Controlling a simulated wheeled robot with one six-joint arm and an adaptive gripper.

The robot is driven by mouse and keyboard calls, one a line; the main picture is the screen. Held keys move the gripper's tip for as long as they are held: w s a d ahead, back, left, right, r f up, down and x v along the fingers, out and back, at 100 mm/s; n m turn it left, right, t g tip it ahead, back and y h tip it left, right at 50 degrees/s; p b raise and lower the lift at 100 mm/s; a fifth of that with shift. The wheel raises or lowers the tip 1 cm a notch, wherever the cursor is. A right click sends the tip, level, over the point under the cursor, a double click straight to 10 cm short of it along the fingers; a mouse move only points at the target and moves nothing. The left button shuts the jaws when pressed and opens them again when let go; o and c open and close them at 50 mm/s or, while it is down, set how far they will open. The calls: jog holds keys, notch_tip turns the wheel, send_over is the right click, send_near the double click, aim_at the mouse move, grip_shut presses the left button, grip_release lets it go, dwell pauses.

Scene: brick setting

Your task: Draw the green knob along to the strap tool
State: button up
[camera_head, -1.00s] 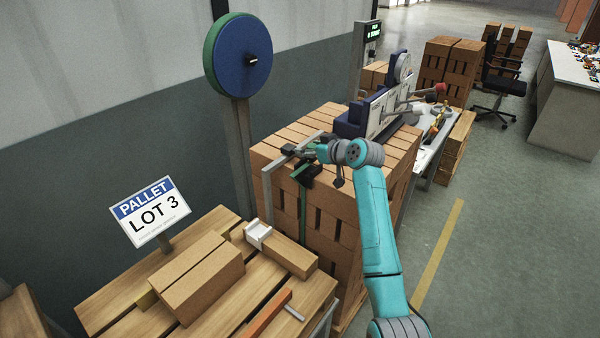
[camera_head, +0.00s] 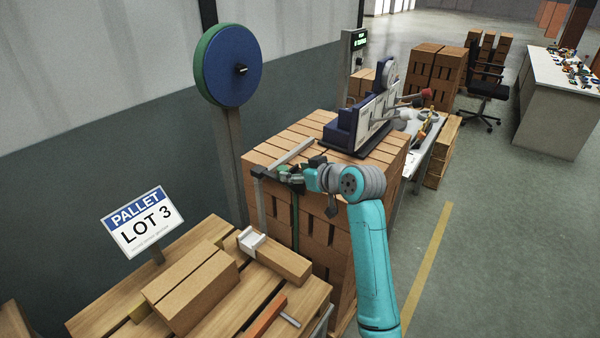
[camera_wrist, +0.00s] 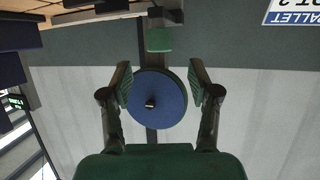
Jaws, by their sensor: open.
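In the wrist view a small green block (camera_wrist: 159,40), which looks like the green knob, lies just beyond and between my fingers, near the upper edge. In the head view I cannot pick the knob out from the dark parts around my gripper. My gripper (camera_head: 278,173) is by a grey rail (camera_head: 292,153) on top of the brick stack. In the wrist view its two fingers (camera_wrist: 162,80) stand apart with nothing between their pads. I cannot single out the strap tool for certain. A green strap (camera_head: 295,228) runs down the stack's side.
A dark blue machine (camera_head: 345,128) is at the stack's far end. A PALLET LOT 3 sign (camera_head: 142,222) and loose bricks (camera_head: 195,282) are at front left.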

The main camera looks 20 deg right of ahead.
aim_at(285, 169)
jog(key=shift+s+d+r, duration=0.25)
jog(key=shift+s+d, duration=0.05)
jog(key=shift+s, duration=0.25)
jog(key=x, duration=0.8)
jog(key=shift+w+a, duration=0.1)
jog(key=shift+w, duration=0.1)
jog(key=shift+c, duration=0.2)
grip_shut()
